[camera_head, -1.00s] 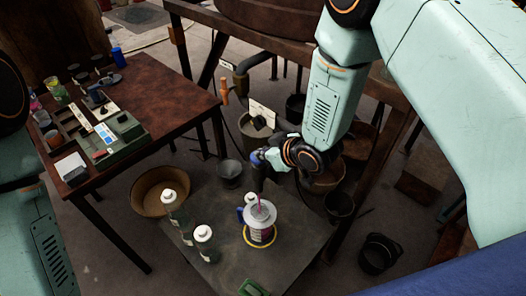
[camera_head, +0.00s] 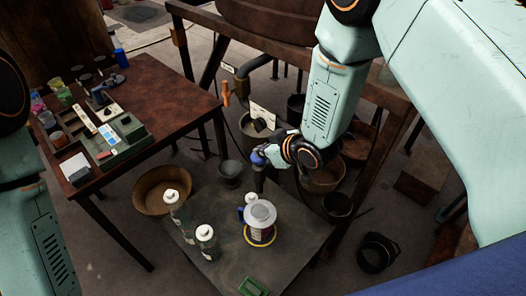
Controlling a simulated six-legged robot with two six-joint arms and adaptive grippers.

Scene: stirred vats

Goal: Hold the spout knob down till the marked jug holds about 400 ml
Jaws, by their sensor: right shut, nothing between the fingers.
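The jug (camera_head: 261,222) stands upright on the low grey platform, with a pale round top, a yellow ring around its base and a blue handle at its left. Its marks and liquid level are too small to read. My right gripper (camera_head: 258,184) points down just above and behind the jug, shut and empty. The spout knob cannot be made out near the dark fingertips, so I cannot tell whether they touch it. No stream shows above the jug. My left gripper is out of view.
White-capped bottles (camera_head: 205,240) stand left of the jug on the platform (camera_head: 222,268). A brown bowl (camera_head: 163,191) and a grey pot (camera_head: 229,172) lie behind. A green item (camera_head: 253,287) is at the front. The wooden table (camera_head: 160,93) at left holds a tray and jars.

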